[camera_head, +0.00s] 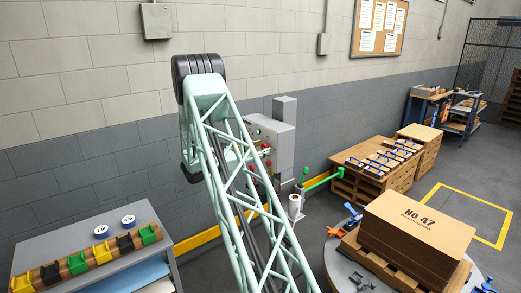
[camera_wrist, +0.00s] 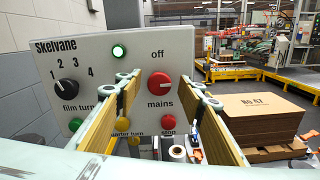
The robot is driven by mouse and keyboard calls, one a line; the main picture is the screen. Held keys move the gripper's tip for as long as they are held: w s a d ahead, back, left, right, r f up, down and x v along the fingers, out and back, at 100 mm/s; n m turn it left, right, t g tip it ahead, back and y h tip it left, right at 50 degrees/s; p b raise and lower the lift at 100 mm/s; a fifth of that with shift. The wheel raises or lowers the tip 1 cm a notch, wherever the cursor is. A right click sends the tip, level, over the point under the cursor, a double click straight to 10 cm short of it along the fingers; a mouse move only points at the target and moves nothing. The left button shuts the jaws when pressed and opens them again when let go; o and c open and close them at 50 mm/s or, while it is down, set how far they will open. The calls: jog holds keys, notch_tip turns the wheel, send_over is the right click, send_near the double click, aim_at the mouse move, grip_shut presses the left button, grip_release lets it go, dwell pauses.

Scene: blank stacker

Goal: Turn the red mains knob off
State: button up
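The red mains knob (camera_wrist: 160,84) is on the front of the grey control panel (camera_wrist: 95,62), between the words "off" above and "mains" below. A pale mark on the knob appears to point right, not up at "off". My gripper (camera_wrist: 159,92) is open, with its two yellow-padded fingers on either side of the knob in the wrist view. The fingers look empty; I cannot tell whether they touch the knob.
The panel also has a lit green lamp (camera_wrist: 119,51), a black film-turns dial (camera_wrist: 66,87), a green button (camera_wrist: 75,124), a yellow button (camera_wrist: 122,123) and a red stop button (camera_wrist: 168,125). A stack of cardboard sheets (camera_head: 415,225) stands at right.

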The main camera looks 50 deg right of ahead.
jog(key=shift+d, duration=0.2)
jog(key=c, duration=0.8)
jog(key=shift+c, duration=0.2)
